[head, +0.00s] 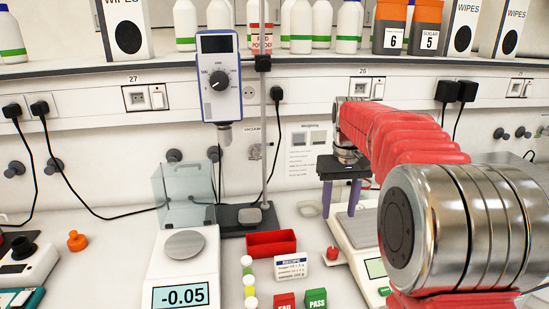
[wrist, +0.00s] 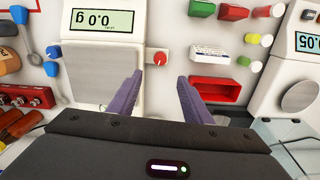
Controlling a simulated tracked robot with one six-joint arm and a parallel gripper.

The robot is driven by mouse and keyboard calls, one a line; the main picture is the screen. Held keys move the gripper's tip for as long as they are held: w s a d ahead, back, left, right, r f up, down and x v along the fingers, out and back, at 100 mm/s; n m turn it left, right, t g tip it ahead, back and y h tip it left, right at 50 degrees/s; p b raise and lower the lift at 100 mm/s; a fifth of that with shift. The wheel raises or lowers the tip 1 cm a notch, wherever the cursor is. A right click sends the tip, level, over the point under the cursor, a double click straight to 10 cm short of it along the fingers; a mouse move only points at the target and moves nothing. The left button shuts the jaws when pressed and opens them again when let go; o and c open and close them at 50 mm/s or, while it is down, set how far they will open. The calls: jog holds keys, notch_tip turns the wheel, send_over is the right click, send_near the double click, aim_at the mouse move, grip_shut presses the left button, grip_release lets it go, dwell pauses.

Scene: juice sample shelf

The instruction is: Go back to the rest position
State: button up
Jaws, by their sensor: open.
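My gripper (head: 339,212) is open and empty, with its two purple fingers pointing down, at the right of the head view near the right-hand scale (head: 350,240). In the wrist view my gripper (wrist: 159,78) has its fingers spread apart with nothing between them. A small red-capped vial (wrist: 160,58) shows just beyond the fingertips, beside the scale (wrist: 122,75) that reads 0.0 g. The vial also shows in the head view (head: 332,254), lower than the fingers.
The left scale (head: 183,275) reads -0.05. An open red tray (head: 271,244), a recipe card (head: 292,267), several small vials, a red block (head: 284,301) and a green PASS block (head: 315,299) lie between the scales. A stirrer (head: 220,80) on a stand rises behind, beneath a bottle shelf.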

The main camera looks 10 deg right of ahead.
jog(key=s+a+t, duration=0.2)
jog(key=s+a, duration=0.2)
jog(key=s, duration=0.4)
jog(key=s+a+f+t, duration=0.1)
jog(key=s+a, duration=0.3)
jog(key=s, duration=0.5)
jog(key=s+a+f+t, duration=0.1)
jog(key=s+a, duration=0.3)
jog(key=s, duration=0.5)
jog(key=shift+s+f+n+t, duration=0.15)
jog(key=shift+f+n+t, duration=0.2)
jog(key=shift+t, duration=0.45)
jog(key=shift+r, duration=0.1)
jog(key=shift+c, duration=0.3)
